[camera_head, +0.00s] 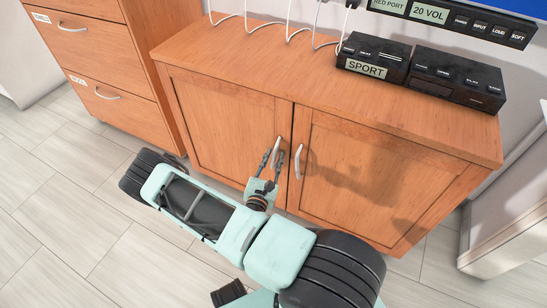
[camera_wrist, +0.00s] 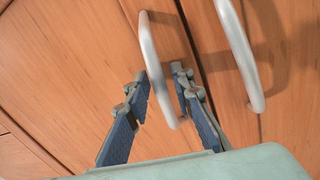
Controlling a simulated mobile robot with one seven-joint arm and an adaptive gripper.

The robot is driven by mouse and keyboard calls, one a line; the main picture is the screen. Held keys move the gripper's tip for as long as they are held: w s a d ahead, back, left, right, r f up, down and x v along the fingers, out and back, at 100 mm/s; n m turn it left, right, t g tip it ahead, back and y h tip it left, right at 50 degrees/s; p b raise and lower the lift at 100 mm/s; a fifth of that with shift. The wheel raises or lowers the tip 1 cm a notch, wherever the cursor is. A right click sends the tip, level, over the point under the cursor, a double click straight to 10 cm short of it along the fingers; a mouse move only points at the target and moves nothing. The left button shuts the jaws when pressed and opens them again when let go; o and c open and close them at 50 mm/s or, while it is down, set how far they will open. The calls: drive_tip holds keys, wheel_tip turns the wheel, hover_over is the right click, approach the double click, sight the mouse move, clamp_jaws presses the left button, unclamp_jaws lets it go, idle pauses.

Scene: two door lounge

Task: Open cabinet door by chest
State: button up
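The wooden cabinet has two doors, both shut. The left door (camera_head: 222,125) is the one beside the chest of drawers (camera_head: 95,55); its upright silver handle (camera_head: 277,150) sits near the middle seam. My gripper (camera_head: 272,162) is at this handle, with its two fingers open. In the wrist view, the left door's handle (camera_wrist: 153,60) runs between the fingers (camera_wrist: 158,76), nearer the right one. I cannot tell whether either finger touches it. The right door (camera_head: 370,175) has its own handle (camera_head: 298,162), which also shows in the wrist view (camera_wrist: 240,55), outside my fingers.
On the cabinet top are a black box labelled SPORT (camera_head: 372,60), another black box (camera_head: 456,80) and white cables (camera_head: 290,30). The chest stands close by the cabinet's left side. Tiled floor (camera_head: 45,230) is clear in front. A white piece (camera_head: 505,235) stands at right.

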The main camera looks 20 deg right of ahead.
clamp_jaws()
drive_tip(key=shift+a, duration=0.1)
